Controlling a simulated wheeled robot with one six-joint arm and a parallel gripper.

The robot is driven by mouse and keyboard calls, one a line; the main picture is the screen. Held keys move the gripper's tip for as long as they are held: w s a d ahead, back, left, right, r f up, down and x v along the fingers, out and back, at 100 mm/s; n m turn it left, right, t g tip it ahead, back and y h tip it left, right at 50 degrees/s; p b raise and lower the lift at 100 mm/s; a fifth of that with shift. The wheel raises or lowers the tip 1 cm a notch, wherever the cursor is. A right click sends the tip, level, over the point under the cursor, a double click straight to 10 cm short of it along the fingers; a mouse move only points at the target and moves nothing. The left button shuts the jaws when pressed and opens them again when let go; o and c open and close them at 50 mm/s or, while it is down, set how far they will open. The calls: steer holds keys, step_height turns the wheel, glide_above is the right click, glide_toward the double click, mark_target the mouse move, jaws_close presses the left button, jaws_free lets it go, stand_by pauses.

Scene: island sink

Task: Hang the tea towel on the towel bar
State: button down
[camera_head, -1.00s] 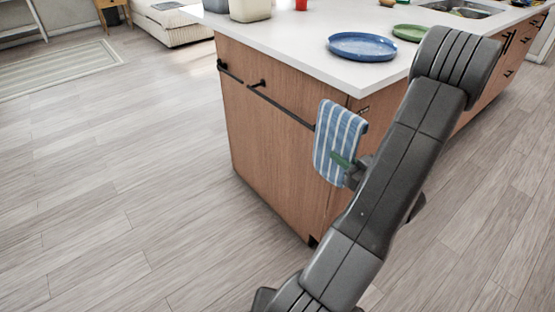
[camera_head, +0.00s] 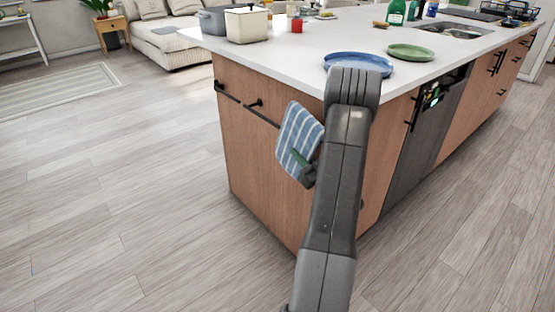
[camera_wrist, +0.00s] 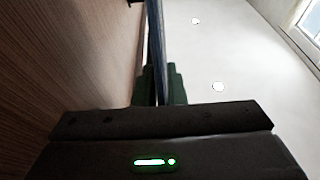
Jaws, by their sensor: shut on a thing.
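The blue-and-white striped tea towel (camera_head: 300,130) hangs tilted beside the island's end panel, near its right side. My gripper (camera_head: 303,162) is shut on it, with green fingertips on its lower part. In the wrist view my gripper (camera_wrist: 158,88) pinches the towel (camera_wrist: 157,45), which shows edge-on as a thin strip. The dark towel bar (camera_head: 262,117) runs along the wooden end panel below the countertop. The towel covers the bar's right part, so I cannot tell whether it lies over the bar or only in front of it.
The white countertop (camera_head: 290,55) overhangs the wooden panel (camera_head: 245,160). A blue plate (camera_head: 357,62) and a green plate (camera_head: 411,52) sit near its corner. A cream pot (camera_head: 248,25) and red cup (camera_head: 297,25) stand farther back. The floor left of the island is clear.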

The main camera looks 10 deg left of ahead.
mark_target(273, 155)
steer(key=w+a+f, duration=0.1)
steer(key=a+f, duration=0.1)
steer(key=w+a+f+b, duration=0.1)
steer(key=w+a+f, duration=0.2)
steer(key=a+f, duration=0.1)
steer(key=shift+w+f+b, duration=0.1)
steer(key=shift+w+b, duration=0.2)
steer(key=shift+b, duration=0.05)
steer(key=shift+w+a+r, duration=0.1)
steer(key=shift+r, duration=0.25)
steer(key=shift+w+a+r+g+h+p, duration=0.15)
steer(key=shift+w+a+g+h, duration=0.35)
steer(key=shift+a+h, duration=0.15)
steer(key=shift+w+a+r+g+h+p, duration=0.15)
steer(key=shift+w+a+g+h, duration=0.35)
steer(key=shift+a+h, duration=0.1)
steer(key=shift+f+b, duration=0.55)
steer(key=shift+f, duration=0.9)
steer(key=shift+f+b, duration=0.15)
steer(key=shift+b, duration=0.15)
steer(key=c, duration=1.5)
jaws_free()
